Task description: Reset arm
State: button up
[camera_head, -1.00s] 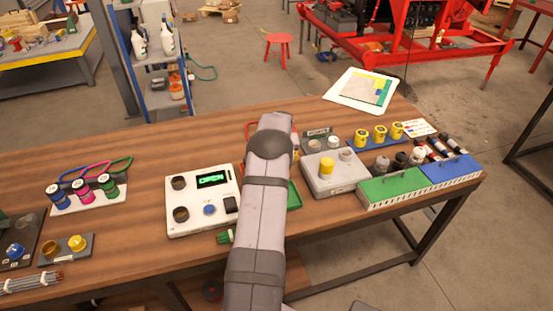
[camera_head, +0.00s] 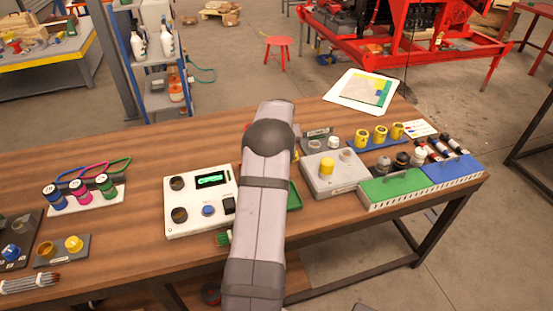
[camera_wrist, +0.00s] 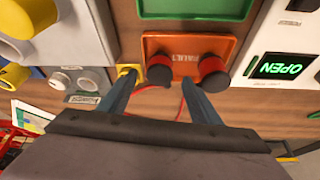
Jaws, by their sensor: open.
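My gripper (camera_wrist: 157,82) is open in the wrist view, its two blue-grey fingers apart with nothing seen between them but cable and bench. The fingertips overlap the lower edge of an orange tray (camera_wrist: 192,45) marked FAULT, near two dark knobs or connectors with red rims (camera_wrist: 213,72). I cannot tell whether they touch. In the head view my arm hides the gripper and most of that tray. A white panel (camera_head: 186,222) with a green-lit OPEN display stands left of my arm; the display (camera_wrist: 282,67) also shows in the wrist view.
A grey box with a yellow knob (camera_head: 327,170), yellow cups (camera_head: 380,133), a green bin (camera_head: 395,188) and a blue bin (camera_head: 453,171) stand right of my arm. Spools (camera_head: 80,192) stand at left. The bench (camera_head: 130,225) has bare wood between them.

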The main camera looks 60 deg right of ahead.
jog(key=shift+v, duration=1.2)
jog(key=w+a+r+n+y, duration=0.15)
jog(key=w+a, duration=0.25)
jog(key=a, duration=0.7)
jog(key=w+a+n, duration=0.2)
jog(key=w+a, duration=0.2)
jog(key=a, duration=0.7)
jog(key=w+a+r+n+y, duration=0.15)
jog(key=w+a, duration=0.25)
jog(key=a, duration=0.7)
jog(key=s+a+f+n+g, duration=0.1)
jog(key=s+a+n, duration=0.2)
jog(key=s+a, duration=0.4)
jog(key=s+a+f+n+g, duration=0.1)
jog(key=s+a, duration=0.7)
jog(key=a, duration=0.8)
jog(key=shift+s+a+f+n+g+y, duration=0.2)
jog(key=shift+a+n+g+y, duration=0.1)
jog(key=shift+n, duration=0.6)
